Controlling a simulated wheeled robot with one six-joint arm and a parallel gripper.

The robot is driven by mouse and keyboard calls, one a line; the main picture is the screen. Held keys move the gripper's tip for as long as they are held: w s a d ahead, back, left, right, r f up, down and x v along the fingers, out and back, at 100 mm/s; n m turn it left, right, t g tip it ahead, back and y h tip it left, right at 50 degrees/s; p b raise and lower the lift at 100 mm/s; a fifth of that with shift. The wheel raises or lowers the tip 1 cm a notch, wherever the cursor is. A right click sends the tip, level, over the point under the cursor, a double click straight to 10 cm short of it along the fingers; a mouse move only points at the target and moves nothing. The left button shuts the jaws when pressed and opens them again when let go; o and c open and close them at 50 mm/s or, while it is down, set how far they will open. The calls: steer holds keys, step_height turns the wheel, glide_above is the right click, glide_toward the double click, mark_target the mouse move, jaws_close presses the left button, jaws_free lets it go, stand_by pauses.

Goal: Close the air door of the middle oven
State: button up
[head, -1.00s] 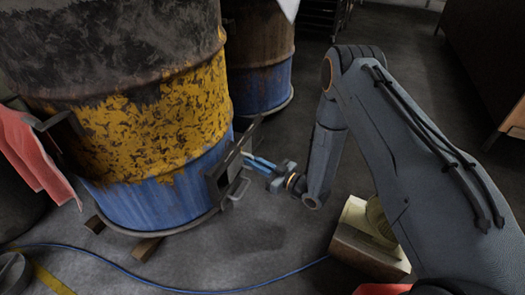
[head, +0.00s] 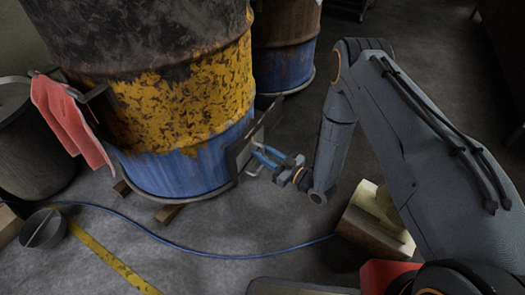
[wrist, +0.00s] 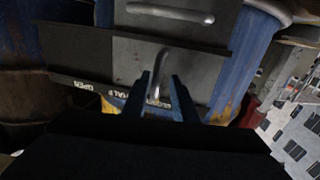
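The near barrel oven (head: 185,110), black, yellow and blue, stands left of my arm. Its air door, a grey metal plate with handles, sits low on its right side; it shows closely in the wrist view (wrist: 185,48). My gripper (head: 262,155) is at this plate. In the wrist view, my gripper (wrist: 161,76) has its two blue fingers apart, on either side of a bent metal handle (wrist: 161,62), with gaps visible beside it. Upside-down lettering, including OPEN, shows on the edge below the plate. How far the door is open cannot be told.
Another barrel (head: 285,50) stands behind. A red cloth (head: 72,122) hangs at the near barrel's left, beside a dark bin (head: 30,150). A blue hose (head: 200,252) crosses the floor. A box (head: 372,222) lies under my arm. The front floor is mostly clear.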

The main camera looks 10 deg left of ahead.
steer(key=shift+s+d, duration=0.1)
steer(key=shift+d, duration=0.35)
steer(key=p+v, duration=0.2)
steer(key=v, duration=0.5)
steer(key=shift+p, duration=0.4)
steer(key=shift+a, duration=0.1)
